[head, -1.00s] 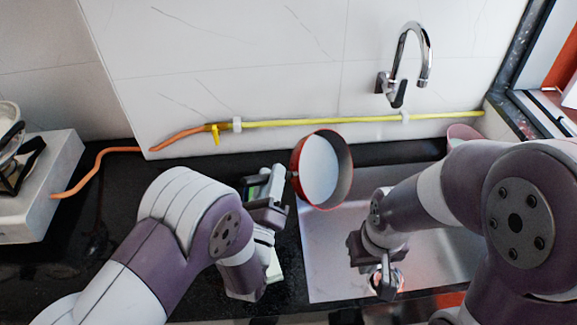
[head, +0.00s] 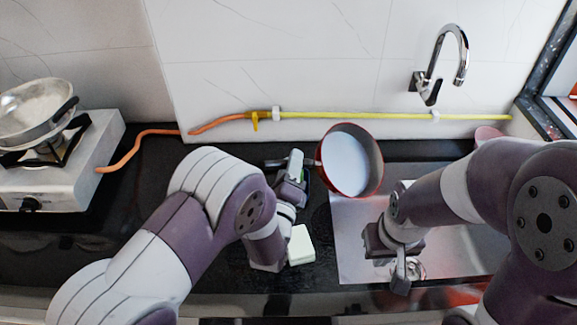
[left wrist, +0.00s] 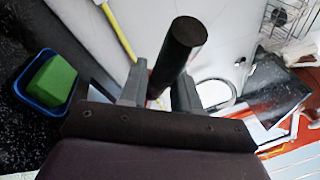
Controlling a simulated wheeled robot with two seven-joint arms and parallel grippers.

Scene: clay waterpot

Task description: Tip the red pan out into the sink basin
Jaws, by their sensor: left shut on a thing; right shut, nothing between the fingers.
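The red pan (head: 378,170) is held up at the back left edge of the sink basin (head: 358,245), tilted so that its pale inside faces my head camera. I cannot tell whether the white in it is contents or bare lining. My left gripper (head: 299,165) is shut on the pan's black handle, left of the pan. The left wrist view shows the dark handle (left wrist: 181,45) between the fingers; the pan's bowl is not clearly seen there. My right gripper (head: 402,278) is shut and empty over the front of the basin. My right arm hides part of the basin.
A chrome tap (head: 440,70) is on the wall behind the basin. A pale block (head: 301,245) lies on the black counter beside my left arm. A stove with a pot (head: 35,112) stands far left. A blue tray (left wrist: 28,96) with a green sponge shows in the left wrist view.

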